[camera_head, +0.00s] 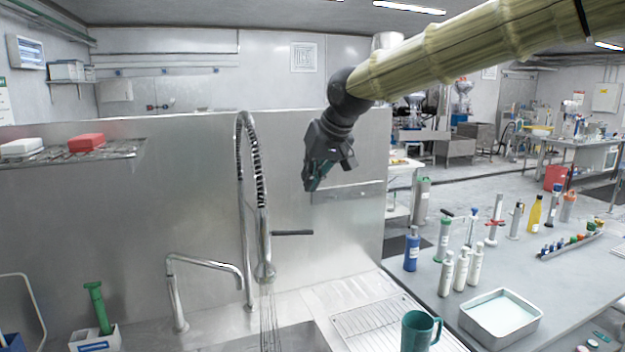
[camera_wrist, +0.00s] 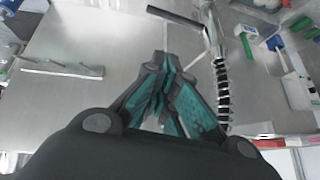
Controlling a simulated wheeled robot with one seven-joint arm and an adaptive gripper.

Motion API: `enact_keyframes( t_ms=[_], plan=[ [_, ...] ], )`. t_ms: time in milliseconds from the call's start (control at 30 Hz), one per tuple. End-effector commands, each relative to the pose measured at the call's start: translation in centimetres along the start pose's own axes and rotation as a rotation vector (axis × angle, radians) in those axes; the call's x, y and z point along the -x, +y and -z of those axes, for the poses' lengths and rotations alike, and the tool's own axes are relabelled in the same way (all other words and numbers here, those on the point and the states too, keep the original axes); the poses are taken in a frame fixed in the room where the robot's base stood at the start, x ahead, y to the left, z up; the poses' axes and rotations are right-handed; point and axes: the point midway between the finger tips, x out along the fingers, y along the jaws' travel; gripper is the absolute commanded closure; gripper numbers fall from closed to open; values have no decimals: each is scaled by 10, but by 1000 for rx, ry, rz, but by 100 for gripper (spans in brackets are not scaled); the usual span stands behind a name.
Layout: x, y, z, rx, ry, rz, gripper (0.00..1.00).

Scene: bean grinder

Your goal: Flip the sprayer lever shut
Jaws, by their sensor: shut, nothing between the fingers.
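The sprayer (camera_head: 265,271) hangs from a tall spring-hose tap over the sink, with thin streams of water falling from its head. Its dark lever (camera_head: 292,232) sticks out to the right, roughly level. In the wrist view the lever (camera_wrist: 175,16) lies at the top, beyond my fingertips, beside the steel sprayer body (camera_wrist: 208,22). My gripper (camera_head: 311,184) is shut and empty, pointing down, above and slightly right of the lever in the head view. It also shows in the wrist view (camera_wrist: 161,62). I see a gap between fingers and lever in both views.
The spring hose (camera_head: 258,170) rises left of my gripper. A lower bent tap (camera_head: 200,262) stands further left. A steel back wall (camera_head: 180,190) is behind. A drain rack (camera_head: 372,325), a green mug (camera_head: 420,332) and several bottles are at the right.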

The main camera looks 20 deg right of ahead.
Motion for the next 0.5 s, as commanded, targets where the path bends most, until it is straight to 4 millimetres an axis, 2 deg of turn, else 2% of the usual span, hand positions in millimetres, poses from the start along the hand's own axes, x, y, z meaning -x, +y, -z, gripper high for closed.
enact_keyframes(
  t_ms=[500],
  plan=[
    [-68,0,1,0,-2,-1,100]
  ],
)
